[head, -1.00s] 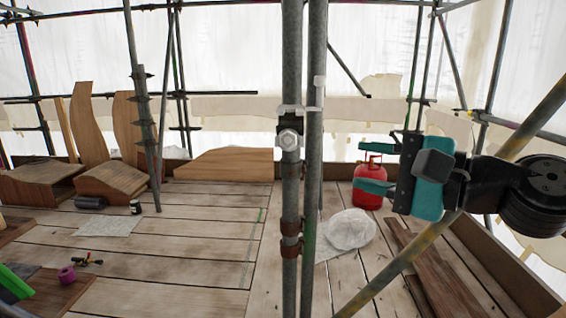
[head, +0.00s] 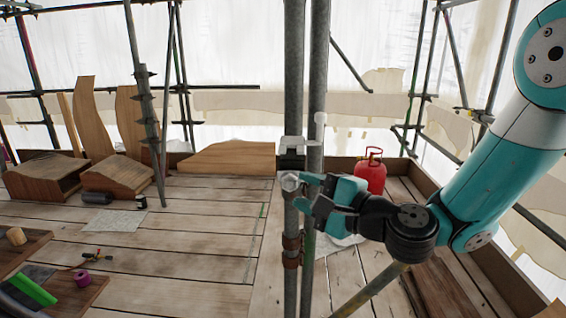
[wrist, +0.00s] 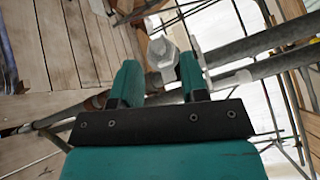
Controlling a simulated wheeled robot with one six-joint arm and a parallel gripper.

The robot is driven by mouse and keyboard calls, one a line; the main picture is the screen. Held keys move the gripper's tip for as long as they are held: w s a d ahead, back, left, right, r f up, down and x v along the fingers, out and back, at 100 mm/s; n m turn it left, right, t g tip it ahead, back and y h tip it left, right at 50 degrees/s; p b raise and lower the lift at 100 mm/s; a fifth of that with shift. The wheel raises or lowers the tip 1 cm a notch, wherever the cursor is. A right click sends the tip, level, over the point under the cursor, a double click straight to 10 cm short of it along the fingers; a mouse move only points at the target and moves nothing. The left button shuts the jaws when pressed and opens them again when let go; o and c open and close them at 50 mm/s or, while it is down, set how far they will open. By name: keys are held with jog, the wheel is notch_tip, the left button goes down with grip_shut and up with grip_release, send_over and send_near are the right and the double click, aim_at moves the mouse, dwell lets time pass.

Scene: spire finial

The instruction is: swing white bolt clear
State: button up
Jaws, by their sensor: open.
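The white bolt (head: 290,182), with a pale hexagonal head, sits on the front of an upright steel pole, just below a whitish clamp (head: 292,144). My gripper (head: 303,190) is open and at the bolt from the right, its teal fingers pointing left. In the wrist view the bolt (wrist: 163,54) lies at the mouth of my gripper (wrist: 160,76), between the two fingertips. I cannot tell whether either finger touches it. The bolt's shank and the back of the clamp are hidden.
A second upright pole (head: 318,65) stands right behind the clamp. A diagonal pole (head: 365,292) crosses below my arm. A red gas bottle (head: 370,174) stands on the planks behind my gripper.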

aim_at(293, 184)
jog(key=p+x, duration=0.2)
jog(key=x, duration=0.2)
jog(key=shift+w+a+r, duration=0.2)
jog(key=shift+a, duration=0.15)
jog(key=shift+w+a+f+p, duration=0.2)
jog(key=shift+w+a+p, duration=0.1)
jog(key=shift+w+a, duration=0.2)
